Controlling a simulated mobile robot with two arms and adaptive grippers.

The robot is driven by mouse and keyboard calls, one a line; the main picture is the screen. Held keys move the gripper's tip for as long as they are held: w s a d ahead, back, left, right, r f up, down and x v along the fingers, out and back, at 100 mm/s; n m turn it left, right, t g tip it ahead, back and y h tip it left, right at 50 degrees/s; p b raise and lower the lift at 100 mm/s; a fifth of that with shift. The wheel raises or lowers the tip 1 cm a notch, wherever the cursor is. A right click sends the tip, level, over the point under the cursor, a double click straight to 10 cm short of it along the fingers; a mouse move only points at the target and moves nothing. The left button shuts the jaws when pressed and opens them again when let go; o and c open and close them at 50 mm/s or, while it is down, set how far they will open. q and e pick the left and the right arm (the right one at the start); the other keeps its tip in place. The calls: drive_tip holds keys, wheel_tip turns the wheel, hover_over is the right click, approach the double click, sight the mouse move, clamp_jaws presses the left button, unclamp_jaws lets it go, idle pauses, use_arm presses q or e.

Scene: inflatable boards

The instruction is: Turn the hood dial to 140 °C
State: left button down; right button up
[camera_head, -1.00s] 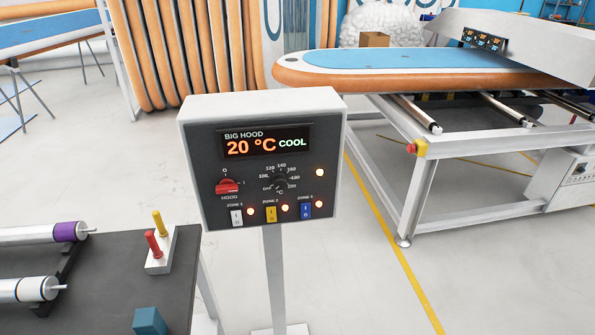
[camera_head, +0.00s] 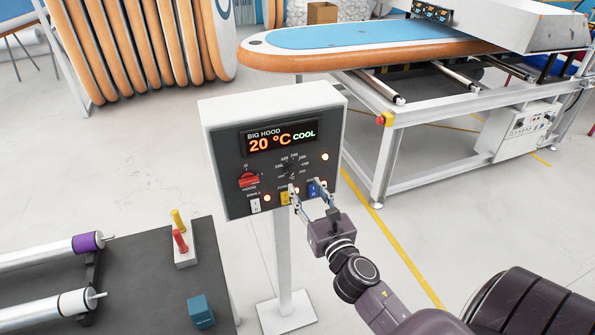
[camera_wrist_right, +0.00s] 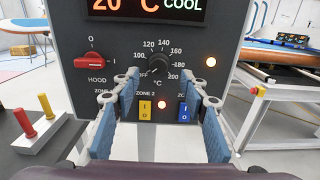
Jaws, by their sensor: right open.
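The hood control box (camera_head: 222,140) stands on a post; its display (camera_head: 281,138) reads "BIG HOOD 20 °C COOL". The black temperature dial (camera_wrist_right: 158,64) has a printed scale around it, with 120, 140, 160, 180 and 200 readable in the right wrist view. The dial also shows in the head view (camera_head: 290,168). Its exact pointer direction is too small to tell. My right gripper (camera_head: 311,191) is open and empty in front of the panel, below the dial. In the right wrist view its fingers (camera_wrist_right: 160,100) stand apart on either side, below the dial. My left gripper is out of view.
A red hood switch (camera_head: 249,180) sits left of the dial. White, yellow (camera_wrist_right: 145,110) and blue (camera_wrist_right: 183,112) zone switches lie below it, near my fingers. A dark table (camera_head: 150,270) with rollers is at left. A framed bench with a board (camera_head: 340,40) stands behind right.

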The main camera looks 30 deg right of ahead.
sight(295, 171)
drive_tip(key=p+x, duration=0.1)
drive_tip(key=x, duration=0.4)
drive_tip(key=shift+w, duration=0.2)
drive_tip(key=shift+w+d+p, duration=0.1)
drive_tip(key=shift+w+p, duration=0.2)
drive_tip(key=shift+w, duration=0.4)
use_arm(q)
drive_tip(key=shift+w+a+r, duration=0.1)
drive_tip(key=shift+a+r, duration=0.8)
use_arm(e)
drive_tip(key=shift+f, duration=0.1)
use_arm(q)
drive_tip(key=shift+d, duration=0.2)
use_arm(e)
drive_tip(key=shift+c, duration=1.1)
clamp_jaws()
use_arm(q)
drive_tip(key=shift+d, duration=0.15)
